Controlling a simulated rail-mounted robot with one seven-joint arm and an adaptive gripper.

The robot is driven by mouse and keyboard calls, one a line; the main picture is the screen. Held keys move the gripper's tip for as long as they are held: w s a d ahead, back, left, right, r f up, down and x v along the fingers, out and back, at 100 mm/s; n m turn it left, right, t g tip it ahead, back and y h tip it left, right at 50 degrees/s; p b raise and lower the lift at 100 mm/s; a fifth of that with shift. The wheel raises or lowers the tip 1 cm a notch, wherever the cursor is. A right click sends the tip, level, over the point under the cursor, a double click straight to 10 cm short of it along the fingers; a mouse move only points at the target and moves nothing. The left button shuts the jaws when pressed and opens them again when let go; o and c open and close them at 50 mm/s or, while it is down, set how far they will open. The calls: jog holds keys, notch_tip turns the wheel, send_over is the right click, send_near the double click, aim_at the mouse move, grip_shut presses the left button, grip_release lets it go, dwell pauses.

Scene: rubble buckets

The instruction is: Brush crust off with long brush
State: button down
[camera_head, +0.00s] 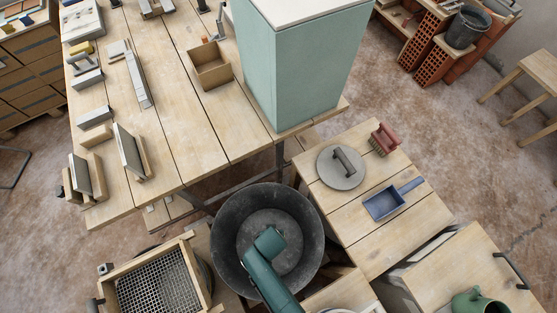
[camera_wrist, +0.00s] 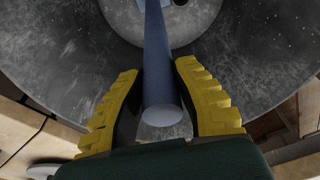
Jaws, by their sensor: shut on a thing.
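A wide dark grey bucket (camera_head: 226,232) stands open at the bottom middle of the head view. My gripper (camera_wrist: 158,72) has yellow pads and is shut on a smooth blue-grey handle (camera_wrist: 157,50), which I take for the long brush. The handle runs away from me toward the bucket's floor. The bucket's scuffed grey inner wall (camera_wrist: 75,65) fills much of the wrist view. In the head view my teal arm reaches over the bucket and hides the gripper and handle. The brush's bristles are not clearly visible. Pale specks and smears show inside the bucket; I cannot tell which are crust.
A framed wire sieve (camera_head: 193,268) is close left of the bucket. A low table on the right (camera_head: 345,220) carries a round lid (camera_head: 331,176), a red brush (camera_head: 383,139) and a blue dustpan (camera_head: 385,203). A tall green block (camera_head: 300,70) stands on the workbench (camera_head: 190,150) behind.

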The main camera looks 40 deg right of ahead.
jog(key=shift+a, duration=0.35)
jog(key=shift+d, duration=0.1)
jog(key=s+d+p, duration=0.2)
jog(key=s+d, duration=0.2)
jog(key=d, duration=0.2)
jog(key=shift+s+d, duration=0.4)
